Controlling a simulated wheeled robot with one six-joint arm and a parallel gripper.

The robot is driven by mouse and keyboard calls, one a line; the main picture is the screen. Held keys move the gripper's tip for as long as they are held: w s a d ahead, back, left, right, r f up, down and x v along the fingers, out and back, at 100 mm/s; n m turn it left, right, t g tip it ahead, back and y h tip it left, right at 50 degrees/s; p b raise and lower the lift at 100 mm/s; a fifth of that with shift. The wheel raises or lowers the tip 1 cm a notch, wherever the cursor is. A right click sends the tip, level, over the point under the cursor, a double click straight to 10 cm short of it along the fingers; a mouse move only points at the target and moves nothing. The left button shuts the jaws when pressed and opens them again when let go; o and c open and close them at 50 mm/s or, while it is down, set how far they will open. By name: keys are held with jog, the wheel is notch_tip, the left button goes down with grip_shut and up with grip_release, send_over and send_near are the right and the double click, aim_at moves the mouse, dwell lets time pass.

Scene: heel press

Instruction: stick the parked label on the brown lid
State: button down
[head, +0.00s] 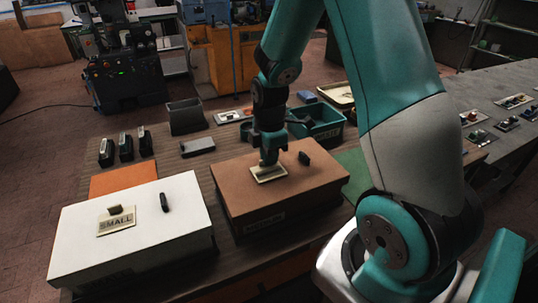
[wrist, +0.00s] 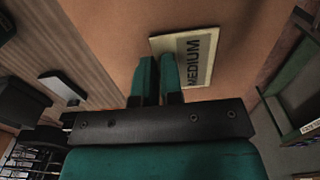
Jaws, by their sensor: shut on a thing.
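The brown lid (head: 235,180) tops a box in the middle of the table. The cream label (head: 269,174) lies flat at or just over the lid, left of its middle. In the wrist view the label (wrist: 197,58) reads MEDIUM and sits against the brown lid (wrist: 110,25). My gripper (head: 268,160) points down over the label, shut on it. In the wrist view the fingers of my gripper (wrist: 156,62) are close together at the label's edge and hide the gripped part. I cannot tell whether the label's underside touches the lid.
A black upright piece (head: 304,158) stands on the brown lid, right of the label. A white box (head: 80,235) with a SMALL label (head: 117,221) stands at left. A teal bin (head: 328,128) and a dark bin (head: 186,117) stand behind. An orange mat (head: 122,180) lies at left.

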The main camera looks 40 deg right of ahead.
jog(key=shift+s+f, duration=0.1)
jog(key=shift+f, duration=0.3)
dwell(1.0)
jog(key=c, duration=0.7)
grip_release()
jog(key=shift+r+p, duration=2.9)
jog(key=shift+r, duration=0.7)
